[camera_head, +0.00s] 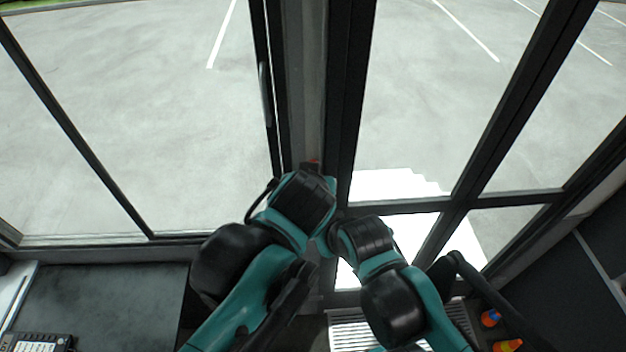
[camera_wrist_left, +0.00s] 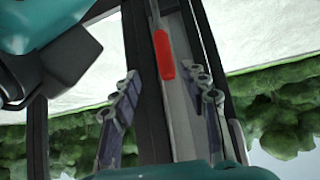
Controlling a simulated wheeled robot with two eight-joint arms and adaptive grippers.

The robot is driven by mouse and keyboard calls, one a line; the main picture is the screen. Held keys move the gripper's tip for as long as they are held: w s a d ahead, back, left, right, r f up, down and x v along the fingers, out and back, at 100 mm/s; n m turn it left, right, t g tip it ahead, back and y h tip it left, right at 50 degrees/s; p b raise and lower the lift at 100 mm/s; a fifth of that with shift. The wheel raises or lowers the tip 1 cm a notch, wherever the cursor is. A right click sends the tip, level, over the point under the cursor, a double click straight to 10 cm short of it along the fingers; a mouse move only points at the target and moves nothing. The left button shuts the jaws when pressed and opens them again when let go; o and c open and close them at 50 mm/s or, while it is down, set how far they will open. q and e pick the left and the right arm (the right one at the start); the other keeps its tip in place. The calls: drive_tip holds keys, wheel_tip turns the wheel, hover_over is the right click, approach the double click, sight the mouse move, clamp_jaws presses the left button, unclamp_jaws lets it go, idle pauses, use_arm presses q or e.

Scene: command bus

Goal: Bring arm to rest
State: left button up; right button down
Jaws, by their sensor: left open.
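My left gripper (camera_wrist_left: 162,78) is open in the left wrist view, with one finger on each side of a grey post (camera_wrist_left: 183,75). A red piece (camera_wrist_left: 163,55) on the post shows between and just past the fingertips. I cannot tell whether the fingers touch it. In the head view my left arm (camera_head: 300,205) reaches up from the bottom to the post, and its own wrist hides the gripper. A bit of red (camera_head: 312,163) shows just above that wrist. My right arm (camera_head: 368,245) is bent close beside it; its gripper is out of sight.
Dark-framed windows stand on both sides of the post (camera_head: 308,90), with a pale parking lot outside. A dark counter (camera_head: 110,295) with a phone-like device (camera_head: 40,342) is at lower left. Orange and blue objects (camera_head: 507,345) lie at lower right, near a ribbed light panel (camera_head: 455,318).

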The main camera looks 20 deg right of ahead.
idle(0.4)
use_arm(q)
drive_tip(key=w+a+f+n+y+b, duration=0.1)
drive_tip(key=a+f+b, duration=0.4)
drive_tip(key=a+f, duration=0.4)
drive_tip(key=w+a+f+n+y+b, duration=0.1)
drive_tip(key=a+f+n+b, duration=0.1)
drive_tip(key=a+f+b, duration=0.65)
drive_tip(key=s+a+f+n+y+b, duration=0.1)
drive_tip(key=s+a+f+b, duration=0.1)
drive_tip(key=a+f, duration=0.5)
drive_tip(key=s+a+f+n+g+y+b, duration=0.1)
drive_tip(key=s+a+f+b, duration=0.2)
drive_tip(key=a+f, duration=0.4)
drive_tip(key=s+a, duration=0.1)
drive_tip(key=a, duration=0.2)
drive_tip(key=shift+s+a+n, duration=0.2)
drive_tip(key=shift+a+n, duration=0.05)
drive_tip(key=shift+n, duration=0.05)
drive_tip(key=shift+r, duration=0.1)
